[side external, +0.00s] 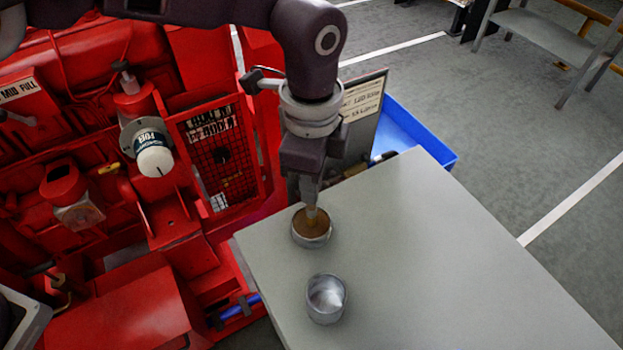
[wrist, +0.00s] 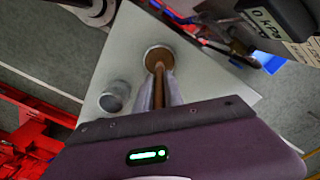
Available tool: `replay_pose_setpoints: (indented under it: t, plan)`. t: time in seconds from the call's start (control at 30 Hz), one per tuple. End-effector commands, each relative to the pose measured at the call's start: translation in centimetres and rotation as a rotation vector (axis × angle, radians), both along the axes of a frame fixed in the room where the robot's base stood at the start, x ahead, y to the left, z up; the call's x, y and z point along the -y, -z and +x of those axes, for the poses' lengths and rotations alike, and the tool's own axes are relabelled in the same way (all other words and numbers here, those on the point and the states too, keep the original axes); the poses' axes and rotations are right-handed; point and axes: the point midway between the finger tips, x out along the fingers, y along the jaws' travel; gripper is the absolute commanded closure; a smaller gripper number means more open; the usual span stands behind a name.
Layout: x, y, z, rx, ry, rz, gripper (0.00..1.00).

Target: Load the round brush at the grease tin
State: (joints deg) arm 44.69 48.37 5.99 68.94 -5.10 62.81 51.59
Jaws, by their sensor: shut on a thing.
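My gripper (side external: 309,192) is shut on the round brush (side external: 312,214), which points down over the grease tin (side external: 312,241). The tin is a low round metal tin filled with brown grease. The brush's lower end reaches into the tin's opening; how deep it sits in the grease I cannot tell. In the wrist view the brown brush (wrist: 159,80) runs between my fingers (wrist: 159,95) toward the tin (wrist: 150,50), and its tip overlaps the grease.
A second metal tin (side external: 326,299), pale inside, stands nearer the front of the grey table (side external: 440,260). The red pumpset (side external: 130,230) with a white filter (side external: 154,155) is at left. A blue bin (side external: 415,140) and a sign board (side external: 365,110) are behind. The table's right is clear.

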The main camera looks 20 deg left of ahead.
Motion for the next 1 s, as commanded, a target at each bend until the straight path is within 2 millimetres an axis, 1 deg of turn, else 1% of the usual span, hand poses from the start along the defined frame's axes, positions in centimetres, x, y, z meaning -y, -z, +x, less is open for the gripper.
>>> replay_pose_setpoints:
  t: [0.07,0.13,0.7,0.8,1.0]
  plan:
    - [0.0,0.1,0.0,-0.002,0.0,0.002,1.0]
    - [0.0,-0.5,0.0,-0.001,0.001,0.002,1.0]
    - [0.0,-6.4,0.0,-0.001,0.0,0.0,1.0]
    - [0.0,-6.9,0.0,0.0,0.0,0.0,1.0]
    - [0.0,-7.0,0.0,-0.001,0.0,0.001,1.0]
